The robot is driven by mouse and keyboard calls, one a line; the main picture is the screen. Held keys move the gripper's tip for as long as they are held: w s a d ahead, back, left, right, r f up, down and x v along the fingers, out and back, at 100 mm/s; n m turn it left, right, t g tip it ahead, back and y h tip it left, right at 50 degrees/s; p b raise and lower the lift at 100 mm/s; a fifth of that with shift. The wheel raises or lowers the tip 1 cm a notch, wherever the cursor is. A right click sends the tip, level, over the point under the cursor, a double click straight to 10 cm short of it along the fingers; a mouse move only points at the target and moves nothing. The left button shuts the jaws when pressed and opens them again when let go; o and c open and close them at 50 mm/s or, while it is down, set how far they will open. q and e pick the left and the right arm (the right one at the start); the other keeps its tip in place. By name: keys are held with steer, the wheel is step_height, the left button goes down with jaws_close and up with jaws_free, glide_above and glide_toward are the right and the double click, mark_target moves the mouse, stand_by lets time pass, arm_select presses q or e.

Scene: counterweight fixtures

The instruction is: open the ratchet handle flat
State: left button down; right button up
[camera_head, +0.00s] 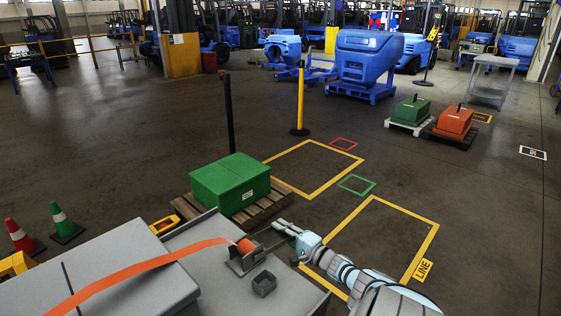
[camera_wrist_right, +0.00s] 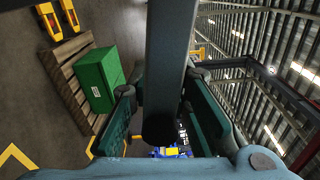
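The ratchet (camera_head: 243,258) is a small dark-grey fixture on a grey deck, with an orange strap (camera_head: 150,265) running to it from the left over a grey block. Its handle, a thin grey bar in the head view, sticks out to the right, tilted up. My right gripper (camera_head: 283,231) is at the handle's outer end. In the right wrist view the handle (camera_wrist_right: 166,70) is a wide grey bar between the teal fingers, which appear to press on both sides of it. The gripper partly hides the handle's end in the head view. My left gripper is not in view.
A small dark open box (camera_head: 264,284) sits on the deck near the ratchet. A green crate (camera_head: 230,183) on a pallet stands just behind the deck, near my right gripper. A dark post (camera_head: 229,115) stands behind it. Open floor lies to the right.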

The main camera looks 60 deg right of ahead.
steer(key=o, duration=0.3)
steer(key=shift+r, duration=0.1)
steer(key=shift+o, duration=0.2)
steer(key=shift+s, duration=0.1)
steer(key=s+a, duration=0.1)
steer(key=s, duration=0.6)
steer(key=shift+a, duration=0.2)
steer(key=shift+s, duration=0.1)
